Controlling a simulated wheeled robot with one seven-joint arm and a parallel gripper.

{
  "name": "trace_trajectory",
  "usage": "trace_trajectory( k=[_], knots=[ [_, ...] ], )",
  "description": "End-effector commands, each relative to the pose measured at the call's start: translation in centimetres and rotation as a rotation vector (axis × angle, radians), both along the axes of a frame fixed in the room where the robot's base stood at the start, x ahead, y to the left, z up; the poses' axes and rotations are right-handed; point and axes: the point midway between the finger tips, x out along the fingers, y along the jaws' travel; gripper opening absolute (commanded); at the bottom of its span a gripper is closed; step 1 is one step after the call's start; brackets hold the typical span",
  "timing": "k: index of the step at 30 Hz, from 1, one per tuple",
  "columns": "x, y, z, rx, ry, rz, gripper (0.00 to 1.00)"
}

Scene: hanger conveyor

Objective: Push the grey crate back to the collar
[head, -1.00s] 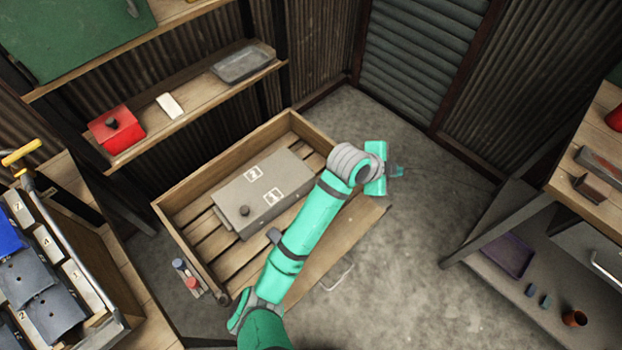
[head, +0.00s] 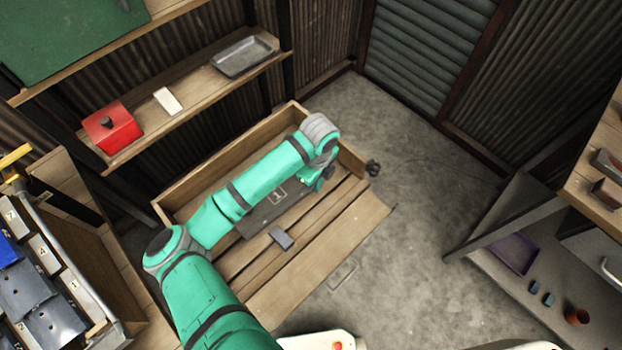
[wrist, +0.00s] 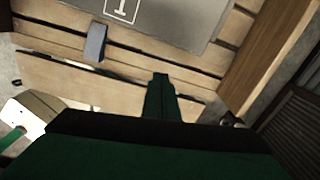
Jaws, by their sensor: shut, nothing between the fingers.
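The grey crate (head: 268,211) lies on the slats inside the wooden collar (head: 180,192). My arm covers much of it in the head view. Its near face and a white "1" label show below the arm. In the wrist view the crate (wrist: 182,22) is at the top, its label cut by the edge. My gripper (head: 319,184) is shut and empty by the crate's right end in the head view. In the wrist view its fingers (wrist: 160,84) point at the slats on the near side of the crate. I cannot tell whether they touch anything.
A small grey block (head: 281,238) lies on the slats in front of the crate. A black knob-like thing (head: 373,168) is at the collar's right corner. A shelf with a red box (head: 112,128) and grey tray (head: 241,57) runs behind. Floor to the right is clear.

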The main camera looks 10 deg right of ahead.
Motion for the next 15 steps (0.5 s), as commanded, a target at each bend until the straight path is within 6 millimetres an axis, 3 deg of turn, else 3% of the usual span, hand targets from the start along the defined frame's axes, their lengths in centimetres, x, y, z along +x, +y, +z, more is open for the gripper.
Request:
trace_trajectory(
  k=[10,15],
  knots=[
    [0.0,0.6,-6.6,-0.001,0.002,0.012,0.00],
    [1.8,2.5,-6.7,0.000,-0.003,0.018,0.00]
  ],
)
